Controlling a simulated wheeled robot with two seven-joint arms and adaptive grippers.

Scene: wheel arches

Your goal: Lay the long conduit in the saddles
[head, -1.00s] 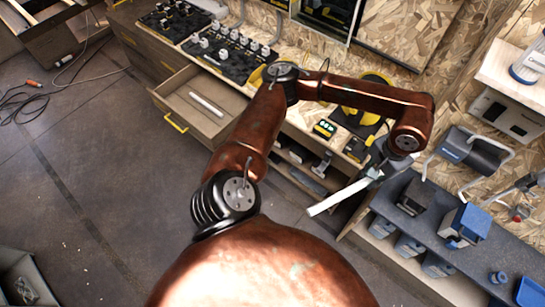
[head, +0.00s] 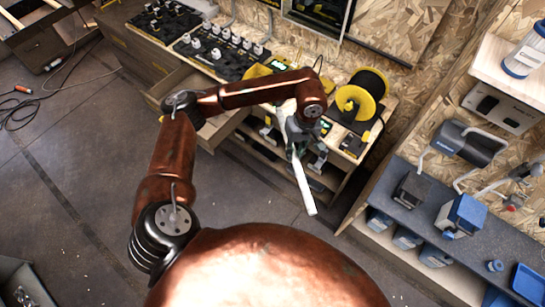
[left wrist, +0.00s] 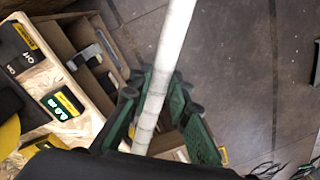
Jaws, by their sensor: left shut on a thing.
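The long conduit (head: 304,187) is a straight white tube. In the left wrist view, the green fingers (left wrist: 157,98) close around the conduit (left wrist: 172,40), which runs out past the top edge. I cannot make out the saddles in either view. My right gripper is not in view.
A workbench with black trays of fittings (head: 220,50), an open drawer (head: 172,82) and a yellow-black reel (head: 361,94) runs along the back wall. A blue-topped bench (head: 432,205) with machines stands at the right.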

